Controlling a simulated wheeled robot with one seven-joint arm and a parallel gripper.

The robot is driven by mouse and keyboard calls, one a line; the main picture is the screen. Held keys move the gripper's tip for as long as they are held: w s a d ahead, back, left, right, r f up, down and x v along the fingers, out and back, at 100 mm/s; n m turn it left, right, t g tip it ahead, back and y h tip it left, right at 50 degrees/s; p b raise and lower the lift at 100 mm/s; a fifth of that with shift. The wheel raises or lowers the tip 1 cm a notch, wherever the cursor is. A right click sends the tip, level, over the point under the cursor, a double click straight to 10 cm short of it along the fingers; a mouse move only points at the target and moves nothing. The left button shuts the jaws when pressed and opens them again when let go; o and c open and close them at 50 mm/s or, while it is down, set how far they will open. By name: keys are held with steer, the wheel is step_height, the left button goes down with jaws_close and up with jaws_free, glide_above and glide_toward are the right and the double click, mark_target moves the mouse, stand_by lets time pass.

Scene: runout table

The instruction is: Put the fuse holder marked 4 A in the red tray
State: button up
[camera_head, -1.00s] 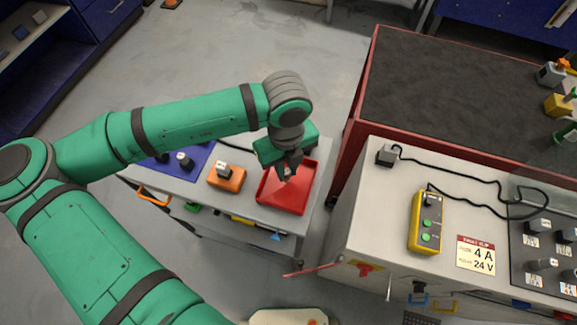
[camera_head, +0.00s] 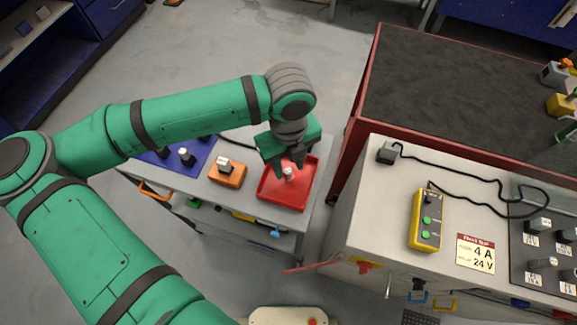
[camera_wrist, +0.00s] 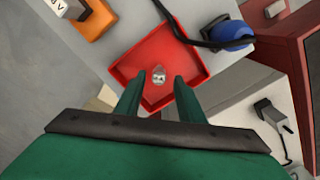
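A small pale, grey-white fuse holder (camera_head: 288,174) is in the red tray (camera_head: 268,196). It also shows in the wrist view (camera_wrist: 158,76) against the red tray (camera_wrist: 125,68). Its marking is too small to read. My gripper (camera_head: 289,164) is over the tray with its fingers apart, one on each side of the holder. In the wrist view, a gap shows between the holder and each finger of my gripper (camera_wrist: 157,84). A card (camera_head: 476,253) on the right bench reads 4 A, 24 V.
An orange block (camera_head: 227,176) with a labelled grey piece stands left of the tray. A blue mat (camera_head: 174,172) holds dark pieces. The right bench carries a yellow control box (camera_head: 426,220), a black cable and a dark panel (camera_head: 520,265) with several labelled holders.

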mark_target(288, 170)
step_height(288, 170, up, 10)
steer(key=shift+r, duration=0.2)
stand_by(0.7)
